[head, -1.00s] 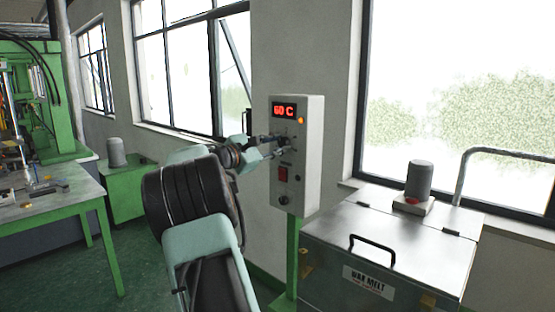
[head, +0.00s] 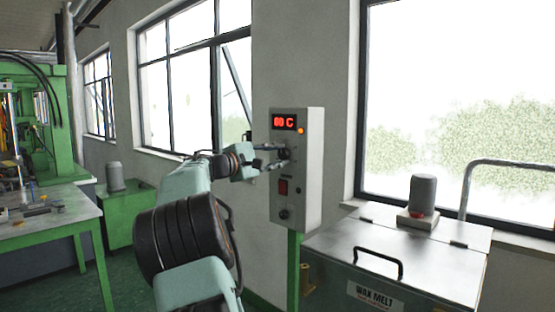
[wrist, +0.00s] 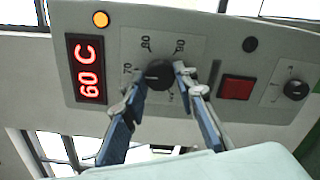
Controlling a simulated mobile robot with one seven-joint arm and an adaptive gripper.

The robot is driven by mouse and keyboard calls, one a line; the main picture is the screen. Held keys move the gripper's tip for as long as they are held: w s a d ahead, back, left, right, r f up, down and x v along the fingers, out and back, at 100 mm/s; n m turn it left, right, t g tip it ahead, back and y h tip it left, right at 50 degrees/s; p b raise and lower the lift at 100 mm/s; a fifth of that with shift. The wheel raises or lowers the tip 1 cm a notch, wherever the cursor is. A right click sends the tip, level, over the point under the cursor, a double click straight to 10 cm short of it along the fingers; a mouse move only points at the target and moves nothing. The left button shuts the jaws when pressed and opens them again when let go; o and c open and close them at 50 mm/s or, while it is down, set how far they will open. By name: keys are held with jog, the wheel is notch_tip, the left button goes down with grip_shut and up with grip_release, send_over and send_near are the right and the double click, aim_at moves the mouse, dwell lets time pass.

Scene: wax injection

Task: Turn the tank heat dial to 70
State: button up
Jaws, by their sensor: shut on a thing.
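The grey control box (head: 310,185) stands on a green post, with a red display (head: 284,122) at its top. In the wrist view the display (wrist: 87,70) reads 60 C, seen sideways. My gripper (wrist: 160,84) is shut on the dial, one finger on each side. In the head view my gripper (head: 277,156) reaches the box face from the left and partly covers the dial.
Beside the dial are a red switch (wrist: 237,87), a second black knob (wrist: 295,89) and a lit orange lamp (wrist: 100,19). The metal wax melt tank (head: 415,258) stands right of the post. A green workbench (head: 50,225) is at left.

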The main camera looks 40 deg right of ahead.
jog(key=o, duration=1.2)
jog(key=shift+c, duration=0.2)
jog(key=s+a, duration=0.1)
jog(key=a, duration=1.1)
